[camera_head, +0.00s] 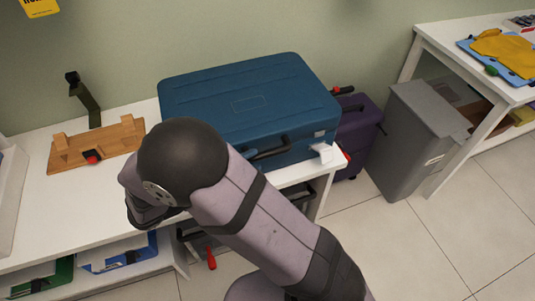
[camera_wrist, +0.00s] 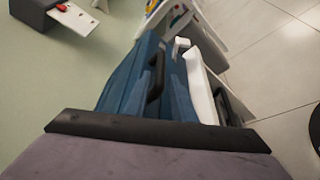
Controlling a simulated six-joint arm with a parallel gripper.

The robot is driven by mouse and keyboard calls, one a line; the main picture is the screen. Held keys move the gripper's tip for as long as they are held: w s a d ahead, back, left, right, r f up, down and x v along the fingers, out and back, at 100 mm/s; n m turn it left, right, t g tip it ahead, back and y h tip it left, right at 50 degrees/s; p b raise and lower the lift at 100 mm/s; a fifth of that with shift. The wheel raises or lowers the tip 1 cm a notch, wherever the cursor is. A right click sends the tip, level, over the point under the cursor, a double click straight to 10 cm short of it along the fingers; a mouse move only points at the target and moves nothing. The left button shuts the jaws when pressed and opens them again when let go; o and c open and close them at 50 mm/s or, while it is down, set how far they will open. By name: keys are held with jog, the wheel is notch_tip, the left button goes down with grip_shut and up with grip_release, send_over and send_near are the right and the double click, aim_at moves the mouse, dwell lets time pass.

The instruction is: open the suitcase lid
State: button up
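The blue suitcase (camera_head: 245,95) lies flat on the white bench, its lid shut. Its black handle (camera_head: 270,149) is on the front side, partly behind my arm. In the wrist view the suitcase (camera_wrist: 125,85) and its handle (camera_wrist: 156,75) show beyond a dark bar and a grey-purple part of mine. My gripper (camera_head: 148,212) is mostly hidden by my own wrist in the head view, left of the suitcase's front left corner and apart from the handle. Its fingertips are not clear in either view.
On the white bench (camera_head: 30,225), a wooden board (camera_head: 95,148) lies left of the suitcase. A purple suitcase (camera_head: 355,135) and a grey bin (camera_head: 415,140) stand on the floor to the right.

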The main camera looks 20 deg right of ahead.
aim_at(259, 158)
jog(key=shift+p+x, duration=0.35)
jog(key=shift+x, duration=2.95)
jog(key=shift+c, duration=0.2)
grip_shut()
